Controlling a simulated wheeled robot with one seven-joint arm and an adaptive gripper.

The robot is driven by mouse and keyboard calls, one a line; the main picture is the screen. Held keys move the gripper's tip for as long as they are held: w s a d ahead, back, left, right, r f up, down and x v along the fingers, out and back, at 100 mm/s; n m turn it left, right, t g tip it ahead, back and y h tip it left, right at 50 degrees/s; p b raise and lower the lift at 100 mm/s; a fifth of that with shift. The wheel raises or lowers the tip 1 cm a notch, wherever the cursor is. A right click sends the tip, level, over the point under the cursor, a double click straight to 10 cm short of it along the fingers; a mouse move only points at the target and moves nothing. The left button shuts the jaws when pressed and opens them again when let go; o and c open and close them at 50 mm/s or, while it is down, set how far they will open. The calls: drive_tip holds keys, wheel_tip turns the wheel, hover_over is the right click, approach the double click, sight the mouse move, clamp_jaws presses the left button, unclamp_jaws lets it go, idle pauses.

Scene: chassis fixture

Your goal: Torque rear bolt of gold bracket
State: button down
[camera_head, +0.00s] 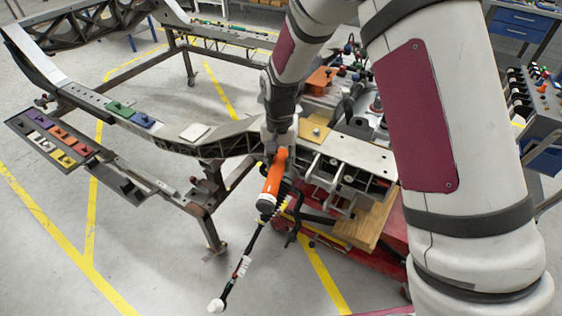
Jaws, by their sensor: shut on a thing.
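My gripper (277,140) is at the middle of the head view, at the near side of the chassis frame, and is shut on an orange tool (273,180). A thin dark rod with a white label (243,266) runs from the tool down to a white knob (216,305) above the floor. The gold bracket (315,131) is a small tan plate on the chassis (365,153), just right of my gripper. Its bolts are too small to tell apart.
Green (118,107) and blue (141,120) brackets lie on the left rail. A tray (20,127) of several coloured brackets is at the far left. An orange bracket (320,79) sits behind my gripper. A wooden block (368,225) and red cart (338,250) are below the chassis.

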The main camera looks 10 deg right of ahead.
drive_tip(key=shift+w+a+m, duration=0.3)
drive_tip(key=shift+w+a, duration=0.05)
drive_tip(key=shift+a, duration=0.2)
idle(0.4)
drive_tip(key=shift+w+a+m+b, duration=0.3)
drive_tip(key=shift+a+b, duration=0.05)
drive_tip(key=shift+a, duration=0.3)
drive_tip(key=shift+w+a, duration=0.15)
idle(0.3)
drive_tip(key=shift+r+p, duration=0.3)
drive_tip(key=shift+r, duration=0.9)
idle(0.5)
drive_tip(key=shift+r+p, duration=0.6)
drive_tip(key=shift+r, duration=1.75)
